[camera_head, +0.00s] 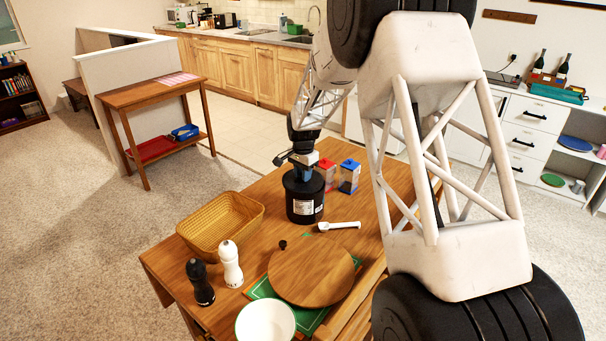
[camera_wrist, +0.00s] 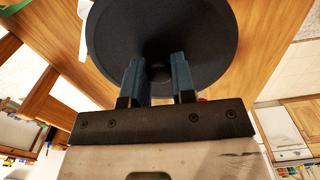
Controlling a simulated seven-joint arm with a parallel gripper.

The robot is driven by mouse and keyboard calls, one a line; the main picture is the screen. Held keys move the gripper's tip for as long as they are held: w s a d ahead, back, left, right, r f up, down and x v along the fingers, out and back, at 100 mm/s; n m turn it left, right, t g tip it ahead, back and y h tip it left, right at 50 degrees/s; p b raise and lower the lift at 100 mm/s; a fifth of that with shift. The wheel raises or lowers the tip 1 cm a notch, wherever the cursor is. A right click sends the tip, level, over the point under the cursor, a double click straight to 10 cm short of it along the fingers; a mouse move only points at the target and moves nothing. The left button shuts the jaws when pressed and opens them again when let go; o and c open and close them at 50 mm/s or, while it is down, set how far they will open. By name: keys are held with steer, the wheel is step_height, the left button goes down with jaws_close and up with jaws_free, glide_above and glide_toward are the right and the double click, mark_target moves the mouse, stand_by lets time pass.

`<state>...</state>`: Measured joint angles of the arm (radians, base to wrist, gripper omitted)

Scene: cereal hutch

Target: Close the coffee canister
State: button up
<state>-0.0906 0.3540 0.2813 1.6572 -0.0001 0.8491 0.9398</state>
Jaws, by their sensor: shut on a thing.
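The coffee canister (camera_head: 305,208) is a black cylinder with a white label, upright on the wooden table. Its dark round lid (camera_wrist: 208,30) fills the upper middle of the wrist view. My gripper (camera_head: 304,174) is right above the canister top, pointing down. In the wrist view its two blue fingers (camera_wrist: 159,70) are shut on the small knob at the lid's centre. In the head view the lid is at the canister's top. I cannot tell whether it is fully seated, as the rim between them is too small to make out.
A wicker basket (camera_head: 222,224) stands left of the canister. A white scoop (camera_head: 339,226), red box (camera_head: 327,172) and blue-and-white box (camera_head: 349,176) are close on the right. In front are a round wooden board (camera_head: 311,273), white bowl (camera_head: 265,322), white mill (camera_head: 231,264) and black mill (camera_head: 200,283).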

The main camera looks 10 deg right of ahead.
steer(key=shift+d, duration=0.4)
stand_by(0.7)
steer(key=shift+f, duration=0.55)
stand_by(2.5)
steer(key=o, duration=1)
steer(key=shift+o, duration=0.3)
steer(key=shift+o, duration=1.2)
steer(key=shift+r, duration=0.15)
steer(key=shift+r, duration=2.9)
